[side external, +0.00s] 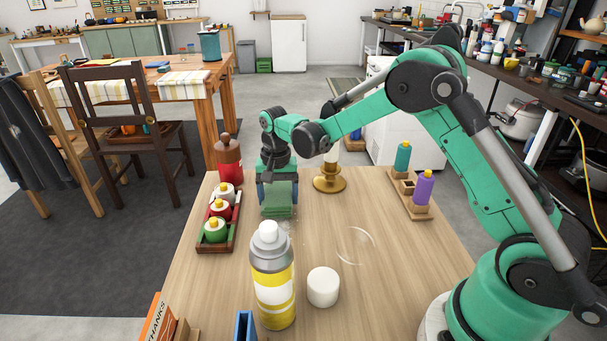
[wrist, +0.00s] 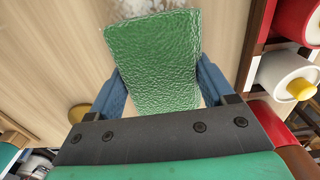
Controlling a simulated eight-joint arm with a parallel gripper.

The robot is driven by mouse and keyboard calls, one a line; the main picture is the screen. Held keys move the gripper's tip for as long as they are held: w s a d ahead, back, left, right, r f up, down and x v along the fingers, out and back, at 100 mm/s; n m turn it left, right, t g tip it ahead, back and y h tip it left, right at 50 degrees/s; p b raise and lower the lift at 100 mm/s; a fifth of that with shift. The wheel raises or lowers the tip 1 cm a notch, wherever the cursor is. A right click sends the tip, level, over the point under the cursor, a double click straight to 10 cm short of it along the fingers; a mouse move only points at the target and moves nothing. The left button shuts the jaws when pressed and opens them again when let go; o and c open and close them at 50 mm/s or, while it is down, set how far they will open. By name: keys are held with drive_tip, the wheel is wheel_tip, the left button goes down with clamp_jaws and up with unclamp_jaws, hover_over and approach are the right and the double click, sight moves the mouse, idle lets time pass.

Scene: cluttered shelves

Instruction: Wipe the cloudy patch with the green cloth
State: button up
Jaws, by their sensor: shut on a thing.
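The green cloth (side external: 277,197) is a thick textured pad in my gripper (side external: 278,186), low over the back left of the wooden table. In the wrist view the cloth (wrist: 153,55) sits between the two blue fingers of my gripper (wrist: 160,78), which are shut on it. A whitish cloudy patch (wrist: 148,7) shows just beyond the cloth's far edge in the wrist view, partly hidden by the cloth and cut off by the frame. In the side view a faint pale smear (side external: 287,229) lies in front of the cloth. I cannot tell whether the cloth touches the table.
A tray of bottles (side external: 217,221) and a red bottle (side external: 229,163) stand close left. A brass candlestick (side external: 329,180) is behind right. A pale ring mark (side external: 357,246) lies on clear tabletop.

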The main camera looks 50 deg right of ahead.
drive_tip(key=shift+f, duration=0.6)
idle(0.3)
drive_tip(key=shift+s+a, duration=3.55)
drive_tip(key=shift+w+d+f, duration=0.1)
drive_tip(key=shift+w+d, duration=3.5)
drive_tip(key=shift+d, duration=0.05)
drive_tip(key=shift+a+r, duration=0.1)
drive_tip(key=shift+r, duration=3.4)
